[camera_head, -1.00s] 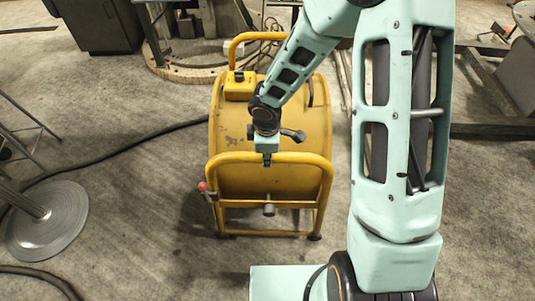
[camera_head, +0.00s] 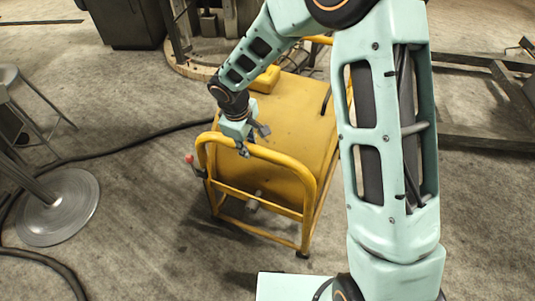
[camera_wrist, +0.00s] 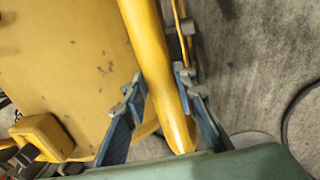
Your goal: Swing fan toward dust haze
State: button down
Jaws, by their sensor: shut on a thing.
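The fan is a yellow drum (camera_head: 290,115) in a yellow tube frame, standing on the floor and turned so its near side faces lower left. Its near push handle (camera_head: 283,161) is a bent yellow bar, which also crosses the wrist view (camera_wrist: 160,60). My gripper (camera_head: 243,150) is at the left part of this bar. In the wrist view its blue-grey fingers (camera_wrist: 160,80) lie on both sides of the bar, shut on it. A red knob (camera_head: 189,159) sticks out at the frame's left. I cannot make out any dust haze.
A stool with a round metal base (camera_head: 58,207) stands at left. A black cable (camera_head: 135,147) runs over the floor to the fan. Behind is a round wooden base (camera_head: 190,68); dark beams (camera_head: 485,140) lie at right. Floor in front of the fan is clear.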

jog(key=shift+m, duration=0.8)
jog(key=a, duration=0.1)
jog(key=w+a, duration=0.1)
jog(key=a, duration=0.1)
jog(key=w+a+b, duration=0.1)
jog(key=a, duration=0.1)
jog(key=shift+w+a, duration=0.1)
jog(key=shift+a, duration=0.15)
jog(key=shift+w+a+m+b, duration=0.3)
jog(key=shift+w+a+m, duration=0.15)
jog(key=shift+a, duration=0.25)
jog(key=c, duration=1.6)
grip_release()
jog(key=shift+d, duration=0.1)
jog(key=r, duration=0.4)
jog(key=s+r, duration=0.1)
jog(key=r, duration=0.3)
jog(key=s+a+r, duration=0.1)
jog(key=r, duration=0.2)
jog(key=shift+r, duration=0.4)
